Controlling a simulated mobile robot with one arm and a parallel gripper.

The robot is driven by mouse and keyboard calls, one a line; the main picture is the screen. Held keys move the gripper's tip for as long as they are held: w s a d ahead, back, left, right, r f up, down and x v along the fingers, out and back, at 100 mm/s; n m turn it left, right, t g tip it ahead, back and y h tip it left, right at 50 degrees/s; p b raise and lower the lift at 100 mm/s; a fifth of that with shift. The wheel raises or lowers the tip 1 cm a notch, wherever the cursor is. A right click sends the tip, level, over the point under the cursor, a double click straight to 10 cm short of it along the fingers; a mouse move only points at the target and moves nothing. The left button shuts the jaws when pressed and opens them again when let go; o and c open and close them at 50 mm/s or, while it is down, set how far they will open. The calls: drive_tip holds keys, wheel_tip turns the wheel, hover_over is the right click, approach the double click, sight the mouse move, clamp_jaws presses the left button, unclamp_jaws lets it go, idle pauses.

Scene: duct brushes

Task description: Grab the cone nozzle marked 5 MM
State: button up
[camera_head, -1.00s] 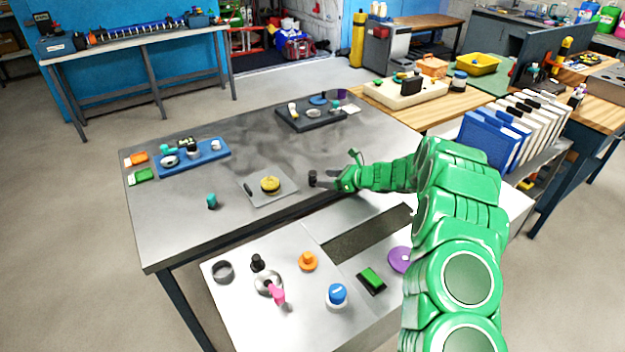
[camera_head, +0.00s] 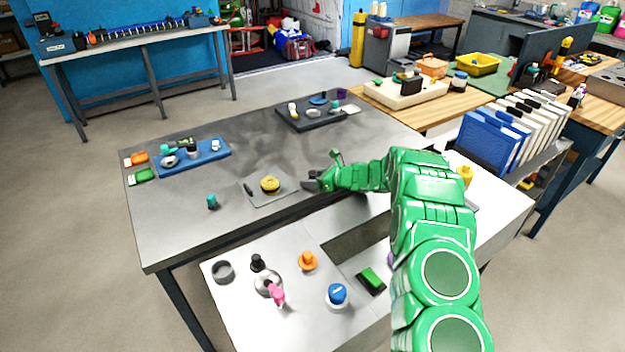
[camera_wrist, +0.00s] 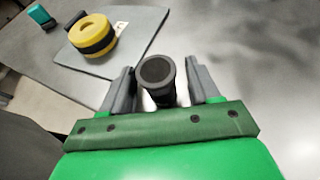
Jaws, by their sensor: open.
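A dark, round-topped upright piece (camera_wrist: 156,72) stands between the two fingers of my gripper (camera_wrist: 160,78) in the wrist view. Its top has a dark, recessed-looking face. It may be the cone nozzle, but I cannot read a 5 MM mark on it. The fingers are open on either side, with a visible gap at the right finger; contact at the left is unclear.
A yellow and black ring (camera_head: 270,184) lies on a grey plate (camera_head: 283,190) just left of my gripper. A small teal piece (camera_head: 211,201) is farther left. A blue tray (camera_head: 218,153) and a dark tray (camera_head: 337,120) lie farther back. The white table (camera_head: 235,312) in front holds several knobs.

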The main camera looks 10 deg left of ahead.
sight(312, 172)
drive_tip(key=c, duration=1)
drive_tip(key=shift+r, duration=0.1)
drive_tip(key=shift+c, duration=0.2)
drive_tip(key=shift+r, duration=0.45)
wheel_tip(312, 172, up, 2)
drive_tip(key=shift+r, duration=0.25)
drive_tip(key=s+d+r, duration=0.2)
drive_tip(key=s+r, duration=0.2)
drive_tip(key=s, duration=0.2)
drive_tip(key=s+d+r, duration=0.3)
drive_tip(key=s+r, duration=0.2)
drive_tip(key=s, duration=0.2)
drive_tip(key=shift+d+r, duration=0.2)
drive_tip(key=shift+d, duration=0.05)
